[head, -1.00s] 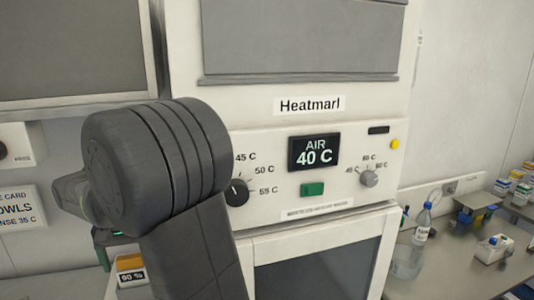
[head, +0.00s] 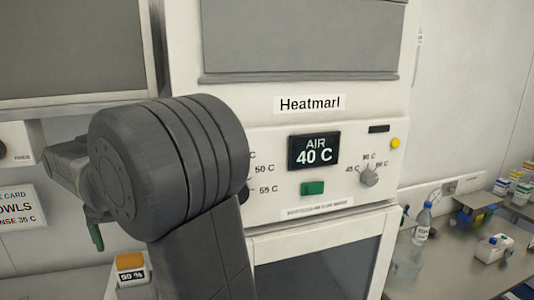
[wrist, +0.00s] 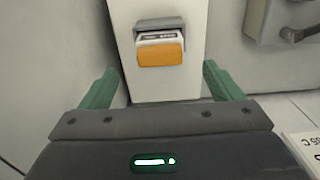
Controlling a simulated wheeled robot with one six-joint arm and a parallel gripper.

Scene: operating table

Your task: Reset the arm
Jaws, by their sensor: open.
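My gripper (wrist: 160,90) shows in the wrist view with its two green fingers spread wide and nothing between them. Beyond the fingers stands a white box (wrist: 125,75) with an orange flap (wrist: 160,53) under a grey hood. In the head view, my dark arm covers the left middle of the picture. One green finger (head: 96,236) shows below the wrist at the left, and the rest of the gripper is hidden behind my arm. The small orange-topped box (head: 131,268) marked with a percentage stands to the right of that finger in the picture.
The white Heatmarl cabinet (head: 375,149) has a display (head: 314,151) reading AIR 40 C, a green button (head: 312,188) and a right knob (head: 369,177). A bench (head: 450,258) at right holds a bottle (head: 423,222) and several small items.

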